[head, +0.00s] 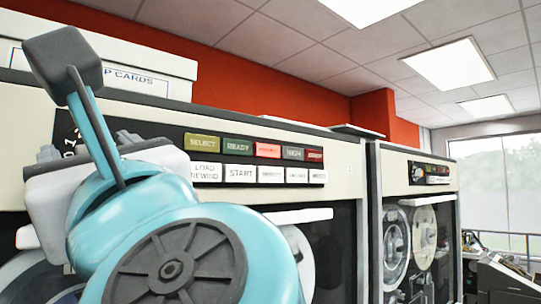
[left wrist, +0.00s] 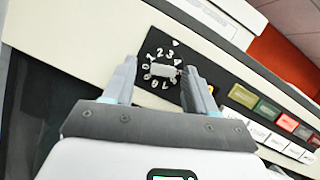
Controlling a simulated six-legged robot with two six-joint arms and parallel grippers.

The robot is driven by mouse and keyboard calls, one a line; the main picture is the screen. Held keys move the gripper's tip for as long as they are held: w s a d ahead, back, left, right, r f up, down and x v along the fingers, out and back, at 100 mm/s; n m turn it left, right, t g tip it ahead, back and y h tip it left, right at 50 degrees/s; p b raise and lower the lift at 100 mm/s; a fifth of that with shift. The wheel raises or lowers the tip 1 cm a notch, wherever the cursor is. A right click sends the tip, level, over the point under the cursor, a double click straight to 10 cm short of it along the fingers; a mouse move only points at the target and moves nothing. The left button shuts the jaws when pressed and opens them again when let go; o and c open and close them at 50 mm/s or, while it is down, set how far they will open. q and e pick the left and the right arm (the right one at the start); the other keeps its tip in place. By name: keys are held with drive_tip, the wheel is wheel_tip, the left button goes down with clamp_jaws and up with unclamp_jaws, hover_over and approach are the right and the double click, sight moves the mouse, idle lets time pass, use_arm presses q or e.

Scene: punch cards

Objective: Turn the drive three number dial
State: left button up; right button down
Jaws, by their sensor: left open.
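The number dial (left wrist: 163,71) is a small grey knob ringed by white digits on a black panel. A small white heart-like or triangular mark sits above the digits. In the left wrist view my left gripper (left wrist: 157,76) is open, with one finger on each side of the dial. I cannot tell whether the fingers touch the knob. In the head view my left gripper (head: 88,146) is up against the front of the near tape drive (head: 228,110), and my arm hides most of the dial there. My right gripper is in neither view.
Coloured buttons (head: 240,146) and white buttons (head: 241,172) lie right of the dial, close to the right finger. A white card box (head: 140,82) stands on top of the near drive. A second tape drive (head: 400,175) stands to the right, with a window beyond.

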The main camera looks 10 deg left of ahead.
use_arm(q)
drive_tip(key=shift+w+d, duration=0.2)
drive_tip(key=shift+a, duration=0.1)
drive_tip(key=shift+s, duration=0.15)
drive_tip(key=shift+c, duration=0.9)
clamp_jaws()
drive_tip(key=shift+f+m+t, duration=0.1)
drive_tip(key=shift+m+t, duration=0.2)
